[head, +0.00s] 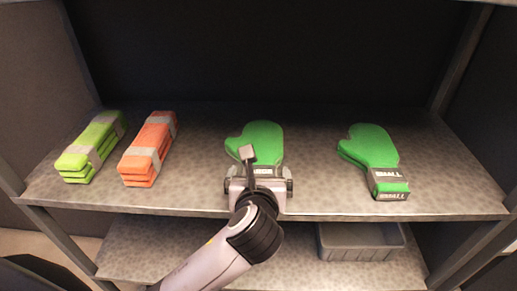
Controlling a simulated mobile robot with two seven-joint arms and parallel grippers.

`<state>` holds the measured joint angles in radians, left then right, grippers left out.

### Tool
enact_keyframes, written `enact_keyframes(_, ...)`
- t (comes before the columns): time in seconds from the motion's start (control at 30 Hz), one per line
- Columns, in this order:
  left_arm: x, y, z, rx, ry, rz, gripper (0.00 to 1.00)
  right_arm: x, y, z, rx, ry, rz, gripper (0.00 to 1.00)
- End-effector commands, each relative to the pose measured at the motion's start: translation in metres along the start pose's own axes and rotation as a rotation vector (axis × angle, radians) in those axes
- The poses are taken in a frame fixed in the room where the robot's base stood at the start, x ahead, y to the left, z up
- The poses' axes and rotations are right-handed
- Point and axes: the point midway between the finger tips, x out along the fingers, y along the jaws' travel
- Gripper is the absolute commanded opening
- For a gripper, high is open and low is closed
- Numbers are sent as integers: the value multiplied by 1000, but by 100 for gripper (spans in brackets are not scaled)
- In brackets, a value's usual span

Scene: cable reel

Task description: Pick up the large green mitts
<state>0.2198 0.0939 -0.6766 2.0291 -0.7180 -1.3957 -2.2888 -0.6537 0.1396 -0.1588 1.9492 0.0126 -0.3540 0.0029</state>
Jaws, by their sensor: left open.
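Two sets of green mitts lie on the upper shelf. The middle green mitts (262,135) have a dark cuff label, mostly hidden behind my gripper, so I cannot read their size. The right green mitts (372,147) have a dark cuff that reads "SMALL". My left gripper (250,163) reaches in from the front below and is open at the cuff end of the middle mitts. One finger shows above the cuff; the other is hidden, and I cannot tell whether the gripper touches the mitts. My right gripper is out of view.
A lime-green banded bundle (90,148) and an orange banded bundle (149,150) lie on the left of the upper shelf (325,190). A grey bin (360,242) stands on the lower shelf (145,250). Metal posts flank the shelves. Shelf space between the two mitts is clear.

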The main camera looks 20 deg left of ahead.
Motion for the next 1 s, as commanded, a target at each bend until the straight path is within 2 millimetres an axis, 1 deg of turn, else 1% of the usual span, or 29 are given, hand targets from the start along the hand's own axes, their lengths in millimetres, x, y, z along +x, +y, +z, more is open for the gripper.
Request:
enact_keyframes(0.03, 5, 0, 0, 0, 0, 1, 100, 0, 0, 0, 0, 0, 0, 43)
enact_keyframes(0.1, 9, 0, 1, -2, 0, 0, 100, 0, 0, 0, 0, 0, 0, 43)
enact_keyframes(0.33, 11, 0, 0, -2, 0, -1, 100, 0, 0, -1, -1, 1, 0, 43)
enact_keyframes(0.37, 11, 0, 0, -2, 0, -1, 94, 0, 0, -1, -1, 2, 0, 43)
enact_keyframes(0.4, 11, 0, 0, -2, 0, -1, 80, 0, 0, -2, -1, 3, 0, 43)
enact_keyframes(0.47, 11, 0, 0, -2, 0, -1, 61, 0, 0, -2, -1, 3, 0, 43)
enact_keyframes(0.5, 10, 0, 0, -2, 0, -1, 48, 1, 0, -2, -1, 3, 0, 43)
enact_keyframes(0.53, 10, 0, 0, -2, 0, -1, 43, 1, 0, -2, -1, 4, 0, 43)
enact_keyframes(0.77, 10, 0, 1, -2, -2, -1, 43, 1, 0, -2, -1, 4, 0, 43)
enact_keyframes(0.83, 9, 0, 4, -3, -3, -2, 43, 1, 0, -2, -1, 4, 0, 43)
enact_keyframes(0.93, 5, 0, 16, -5, -6, -2, 43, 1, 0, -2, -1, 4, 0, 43)
enact_keyframes(1.0, -1, -1, 28, -6, -7, -5, 43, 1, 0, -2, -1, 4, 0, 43)
